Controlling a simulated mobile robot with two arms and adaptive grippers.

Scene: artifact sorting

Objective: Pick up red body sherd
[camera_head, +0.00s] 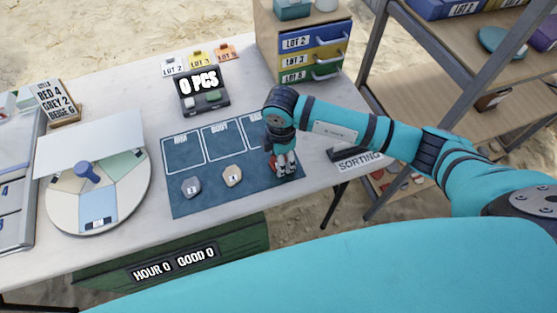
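My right gripper (284,168) points down over the right part of the blue mat (240,199). Its fingers are small and dark here, and I cannot tell whether they are open or shut. A small reddish patch (272,161) shows at the left side of the fingers; it may be the red sherd, mostly hidden by the gripper. A grey sherd (191,187) and a beige sherd (232,176) lie on the mat to the left of the gripper, apart from it. My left gripper is not in view.
A round sectioned tray (61,210) stands left of the mat. A counter reading "0 PCS" (203,91), lot tags (199,60) and a drawer cabinet (266,40) stand behind it. A shelf rack (375,60) is at right. The table between tray and counter is clear.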

